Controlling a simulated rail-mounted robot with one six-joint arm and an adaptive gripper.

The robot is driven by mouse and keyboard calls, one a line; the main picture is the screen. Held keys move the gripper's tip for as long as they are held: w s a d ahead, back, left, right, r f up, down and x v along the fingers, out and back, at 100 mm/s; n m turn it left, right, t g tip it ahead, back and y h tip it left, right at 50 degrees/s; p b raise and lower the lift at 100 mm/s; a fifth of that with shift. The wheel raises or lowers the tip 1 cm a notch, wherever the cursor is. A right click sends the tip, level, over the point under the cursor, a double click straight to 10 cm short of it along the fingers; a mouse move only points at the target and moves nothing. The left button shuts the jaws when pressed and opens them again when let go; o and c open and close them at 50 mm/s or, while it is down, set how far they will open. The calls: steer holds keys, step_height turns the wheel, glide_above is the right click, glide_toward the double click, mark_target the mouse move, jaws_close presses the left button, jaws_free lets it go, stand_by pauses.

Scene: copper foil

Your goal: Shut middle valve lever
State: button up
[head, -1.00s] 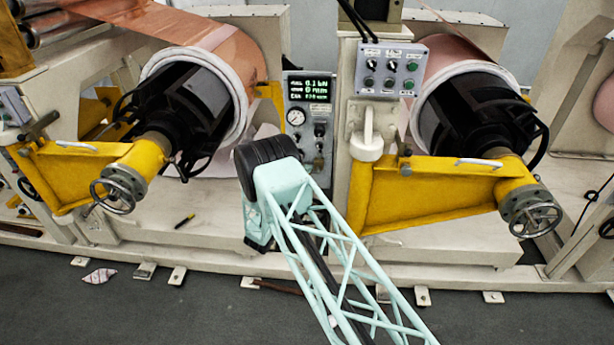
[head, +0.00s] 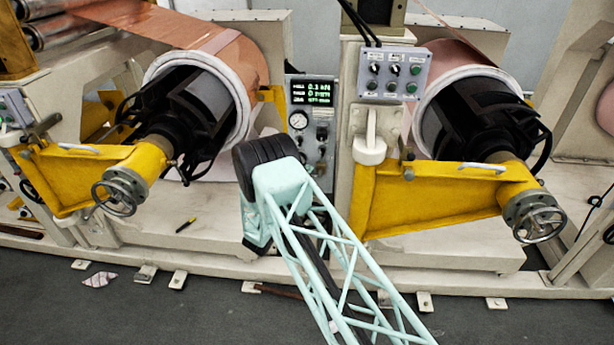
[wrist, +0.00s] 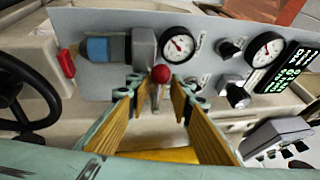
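In the wrist view, a valve lever with a red ball end (wrist: 160,74) stands out in front of the grey control panel (wrist: 95,20). My gripper (wrist: 157,92) is open, its two yellow-padded fingers on either side of the lever. The ball shows in the gap near the fingertips, and I see no clear contact. The lever's lower shaft shows between the fingers. In the head view, the panel with its lit display (head: 312,93) stands between the two rolls. My arm hides the gripper and the lever there.
Two round gauges (wrist: 177,45) and several dark knobs sit right of the lever. A blue-grey fitting (wrist: 105,48) and a red tab (wrist: 66,63) are left of it. A black handwheel (wrist: 20,95) is at far left. Yellow roll arms (head: 430,200) flank the panel in the head view.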

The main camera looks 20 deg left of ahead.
steer(key=shift+s, duration=0.1)
steer(key=v, duration=1.1)
steer(key=shift+s, duration=0.35)
steer(key=shift+a+f, duration=0.1)
